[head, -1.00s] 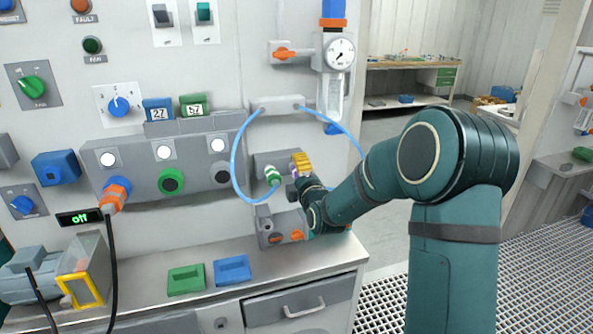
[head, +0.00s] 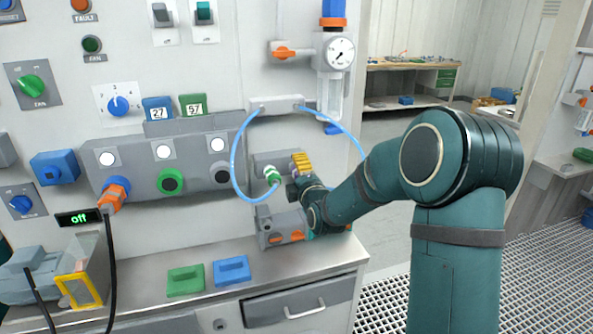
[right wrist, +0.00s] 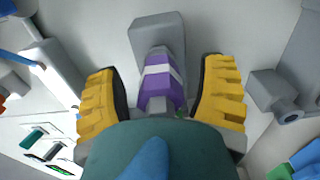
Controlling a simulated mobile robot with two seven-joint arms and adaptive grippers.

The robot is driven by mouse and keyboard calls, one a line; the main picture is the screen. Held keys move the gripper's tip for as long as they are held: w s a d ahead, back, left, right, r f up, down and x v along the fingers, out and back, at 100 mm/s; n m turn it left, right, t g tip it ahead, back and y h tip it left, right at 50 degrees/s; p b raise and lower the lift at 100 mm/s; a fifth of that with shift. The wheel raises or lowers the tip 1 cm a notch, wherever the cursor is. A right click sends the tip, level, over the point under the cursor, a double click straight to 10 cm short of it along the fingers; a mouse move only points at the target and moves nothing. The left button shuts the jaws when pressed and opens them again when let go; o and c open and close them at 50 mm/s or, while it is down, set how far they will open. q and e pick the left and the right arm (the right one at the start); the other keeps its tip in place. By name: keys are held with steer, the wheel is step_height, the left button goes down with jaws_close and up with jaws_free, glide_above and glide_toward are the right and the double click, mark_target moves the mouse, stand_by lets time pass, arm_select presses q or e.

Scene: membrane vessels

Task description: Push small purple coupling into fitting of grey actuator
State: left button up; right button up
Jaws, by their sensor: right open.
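The small purple coupling (right wrist: 162,95), with a white band, is in the middle of the right wrist view. It points at a grey block (right wrist: 157,32) on the wall panel, which looks like the grey actuator with its fitting. I cannot tell how deep it sits in the fitting. My right gripper (right wrist: 162,92) is open, with yellow ribbed fingers on both sides of the coupling and gaps between. In the head view the right gripper (head: 301,165) is at the panel, right of a green coupling (head: 272,175); the purple coupling is hidden there. My left gripper is not in view.
A blue tube (head: 236,165) loops from a grey manifold (head: 277,105) to the green coupling. A grey unit with orange parts (head: 282,228) stands on the counter below the gripper. A gauge (head: 340,52) is above. Green and blue blocks (head: 185,280) lie on the counter.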

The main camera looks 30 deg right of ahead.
stand_by(0.4)
jaws_close()
steer(key=shift+s, duration=0.15)
steer(key=shift+v, duration=2.85)
